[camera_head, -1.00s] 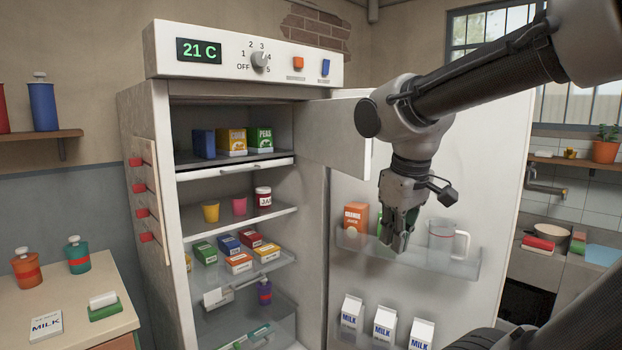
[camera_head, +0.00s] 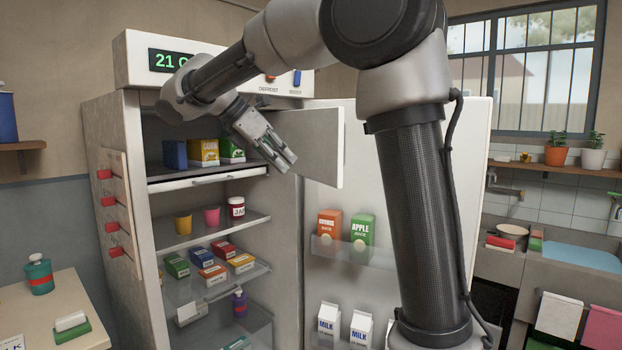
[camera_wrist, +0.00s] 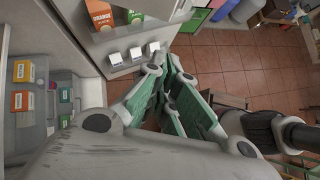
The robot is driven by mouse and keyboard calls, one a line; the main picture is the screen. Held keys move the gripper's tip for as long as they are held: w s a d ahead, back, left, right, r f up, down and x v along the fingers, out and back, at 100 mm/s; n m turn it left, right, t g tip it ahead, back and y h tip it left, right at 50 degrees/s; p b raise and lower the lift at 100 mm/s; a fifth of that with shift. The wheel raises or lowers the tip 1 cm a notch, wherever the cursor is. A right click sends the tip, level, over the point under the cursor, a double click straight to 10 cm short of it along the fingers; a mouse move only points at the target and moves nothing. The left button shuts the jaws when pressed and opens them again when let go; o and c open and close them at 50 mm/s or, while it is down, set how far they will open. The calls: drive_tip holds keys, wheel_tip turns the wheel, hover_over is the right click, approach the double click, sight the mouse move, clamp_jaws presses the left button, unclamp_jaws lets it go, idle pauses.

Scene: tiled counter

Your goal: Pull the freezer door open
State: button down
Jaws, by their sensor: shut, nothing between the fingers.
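The freezer door (camera_head: 322,150) is the small white panel at the top of the fridge. It stands swung open to the right of the freezer compartment (camera_head: 157,150). Boxes, blue, yellow and green, stand inside the compartment. My gripper (camera_head: 287,163) is in front of the compartment's right side, near the hinge side of the open door. It points down and right. Its fingers are shut and empty. They also show in the wrist view (camera_wrist: 172,92). I cannot tell whether the gripper touches the door.
The large fridge door (camera_head: 478,190) is open to the right, with juice cartons (camera_head: 362,236) and milk cartons (camera_head: 328,322) on its shelves. My arm hides part of it. Fridge shelves below hold cups, a jar (camera_head: 237,207) and small boxes. A counter (camera_head: 60,320) stands at the left.

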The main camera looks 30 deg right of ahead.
drive_tip(key=x, duration=0.4)
drive_tip(key=d+r+x, duration=0.1)
drive_tip(key=x, duration=0.3)
drive_tip(key=d+r+x, duration=0.1)
drive_tip(key=x, duration=0.3)
drive_tip(key=shift+d+f, duration=0.15)
drive_tip(key=shift+d, duration=0.05)
drive_tip(key=shift+s, duration=0.1)
drive_tip(key=w+d+n+t, duration=0.2)
drive_tip(key=d, duration=1.7)
drive_tip(key=shift+d+n, duration=0.3)
drive_tip(key=shift+n, duration=0.1)
